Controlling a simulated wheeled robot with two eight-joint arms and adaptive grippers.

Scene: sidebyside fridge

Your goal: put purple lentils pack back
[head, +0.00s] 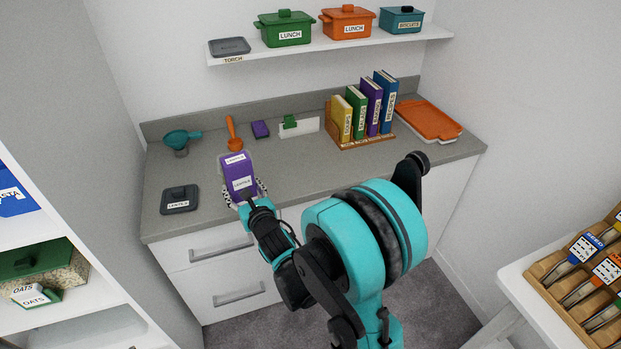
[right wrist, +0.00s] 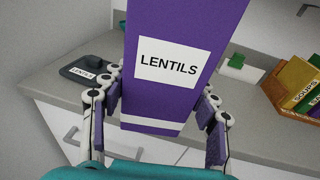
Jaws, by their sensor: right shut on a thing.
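The purple lentils pack (head: 240,178) has white labels and stands upright over the front left part of the grey counter. My right gripper (head: 247,195) is shut on the lower part of the pack. In the right wrist view the pack (right wrist: 175,35) fills the middle with its "LENTILS" label, and the fingers of my right gripper (right wrist: 158,115) press its two sides. Whether the pack's base touches the counter cannot be told. A dark grey lid (head: 179,197) with a lentils label lies on the counter left of the pack. My left gripper is not in view.
A teal scoop (head: 180,138), an orange scoop (head: 232,135) and a small purple item (head: 260,129) lie behind the pack. A book rack (head: 365,140) and an orange tray (head: 429,119) stand right. A wall shelf (head: 330,44) holds pots. A white shelf unit (head: 75,220) stands left.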

